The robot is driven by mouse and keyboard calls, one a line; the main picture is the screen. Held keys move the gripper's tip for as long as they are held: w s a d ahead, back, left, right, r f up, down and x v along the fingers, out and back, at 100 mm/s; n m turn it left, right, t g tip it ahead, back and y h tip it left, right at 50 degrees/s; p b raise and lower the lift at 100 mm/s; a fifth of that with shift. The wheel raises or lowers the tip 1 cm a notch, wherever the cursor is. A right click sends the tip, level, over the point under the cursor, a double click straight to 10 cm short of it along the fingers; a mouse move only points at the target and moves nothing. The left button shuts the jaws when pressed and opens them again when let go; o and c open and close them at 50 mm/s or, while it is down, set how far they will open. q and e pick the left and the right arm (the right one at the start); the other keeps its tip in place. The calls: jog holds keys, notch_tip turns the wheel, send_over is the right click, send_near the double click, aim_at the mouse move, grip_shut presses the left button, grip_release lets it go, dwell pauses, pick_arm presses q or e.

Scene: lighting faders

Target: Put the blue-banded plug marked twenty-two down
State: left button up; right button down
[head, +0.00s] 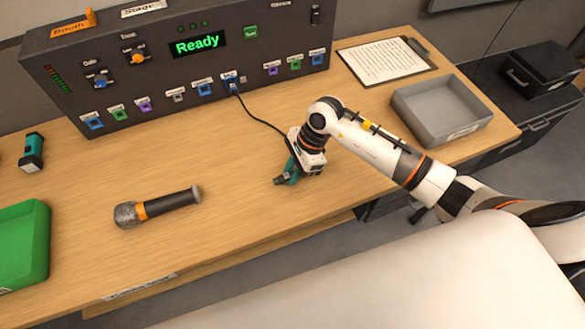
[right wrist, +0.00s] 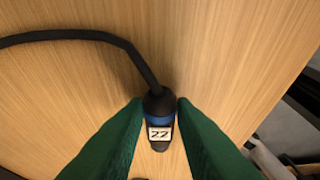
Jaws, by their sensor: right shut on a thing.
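The plug marked 22 (right wrist: 159,133), with a blue band and a black body, shows between my right fingers in the right wrist view. My right gripper (head: 287,178) is shut on it, low over the wooden table toward its front edge. In the right wrist view the green fingers (right wrist: 160,125) close on it from both sides. Its black cable (right wrist: 75,36) runs off to the left. I cannot tell whether the plug touches the table. My left gripper is not in view.
The grey console (head: 160,70) with a "Ready" display stands at the back; a blue plug (head: 233,88) with a cable sits in its socket row. A microphone (head: 158,206), a green tray (head: 22,245), a grey tray (head: 440,108) and a clipboard (head: 386,60) lie around. The table between microphone and gripper is clear.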

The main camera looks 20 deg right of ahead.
jog(key=shift+f, duration=0.1)
jog(key=shift+f+b, duration=0.35)
jog(key=shift+b, duration=0.2)
jog(key=c, duration=1.2)
grip_release()
jog(key=shift+r, duration=0.1)
jog(key=shift+w+r+p, duration=0.1)
jog(key=shift+r+p, duration=0.45)
jog(key=shift+p, duration=0.15)
jog(key=b+v, duration=0.2)
jog(key=v, duration=0.9)
jog(key=shift+d+r, duration=0.15)
jog(key=shift+r, duration=0.1)
